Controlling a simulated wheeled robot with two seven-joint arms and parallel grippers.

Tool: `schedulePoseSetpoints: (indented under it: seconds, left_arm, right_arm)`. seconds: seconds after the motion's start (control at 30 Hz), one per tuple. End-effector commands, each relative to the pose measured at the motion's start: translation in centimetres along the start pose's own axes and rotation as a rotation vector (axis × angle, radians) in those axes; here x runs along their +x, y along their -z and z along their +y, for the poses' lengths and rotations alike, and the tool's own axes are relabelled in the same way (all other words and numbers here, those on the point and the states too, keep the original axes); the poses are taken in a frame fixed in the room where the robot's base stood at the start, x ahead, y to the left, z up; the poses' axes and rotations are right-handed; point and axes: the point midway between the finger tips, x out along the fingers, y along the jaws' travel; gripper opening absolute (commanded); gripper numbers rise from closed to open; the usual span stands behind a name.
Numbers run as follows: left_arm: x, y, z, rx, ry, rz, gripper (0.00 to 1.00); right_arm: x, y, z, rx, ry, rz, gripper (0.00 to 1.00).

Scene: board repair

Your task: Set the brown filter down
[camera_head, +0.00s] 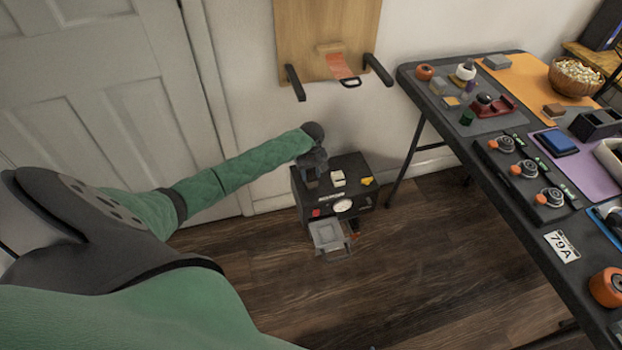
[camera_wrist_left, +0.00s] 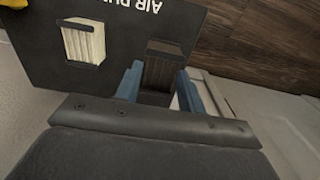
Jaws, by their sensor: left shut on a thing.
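My left gripper (camera_head: 313,168) is over the left part of the black air purifier box (camera_head: 360,172), which stands on the floor. In the left wrist view its two blue fingers (camera_wrist_left: 157,88) are shut on the dark brown pleated filter (camera_wrist_left: 158,70). The filter is at the box's top face (camera_wrist_left: 125,20), across from a white pleated filter (camera_wrist_left: 84,44) seated in its slot. I cannot tell whether the brown filter is inside a slot or just above the box. In the head view my gripper mostly hides it. My right gripper is not in view.
The box front has a round gauge (camera_head: 343,206) and an open grey tray (camera_head: 327,236) sticking out low. A yellow piece (camera_head: 368,181) is on its top right. A cluttered black table (camera_head: 500,165) stands at right, and a wooden board (camera_head: 326,25) with black handles hangs behind.

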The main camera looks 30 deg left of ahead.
Motion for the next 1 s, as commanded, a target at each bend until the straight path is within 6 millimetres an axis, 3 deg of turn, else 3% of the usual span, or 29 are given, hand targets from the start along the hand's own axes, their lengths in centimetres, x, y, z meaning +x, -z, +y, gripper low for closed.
schedulePoseSetpoints:
  seconds: [0.2,0.6,0.63,0.7,1.0]
  left_arm:
    - [2.8,-0.1,0.0,-0.001,0.001,-0.001,0.17]
    - [3.1,-0.1,0.0,-0.001,0.0,-0.001,0.17]
    - [3.2,0.0,0.0,0.0,0.0,0.0,0.45]
    - [3.2,-0.1,0.0,0.0,0.001,0.0,0.59]
    - [3.1,0.0,0.0,0.0,0.001,0.0,0.61]
  right_arm:
    - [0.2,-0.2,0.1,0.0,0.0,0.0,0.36]
    - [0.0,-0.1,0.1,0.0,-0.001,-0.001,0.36]
    - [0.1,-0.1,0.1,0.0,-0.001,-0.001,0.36]
    - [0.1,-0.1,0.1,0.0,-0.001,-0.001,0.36]
    - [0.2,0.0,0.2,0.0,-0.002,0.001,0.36]
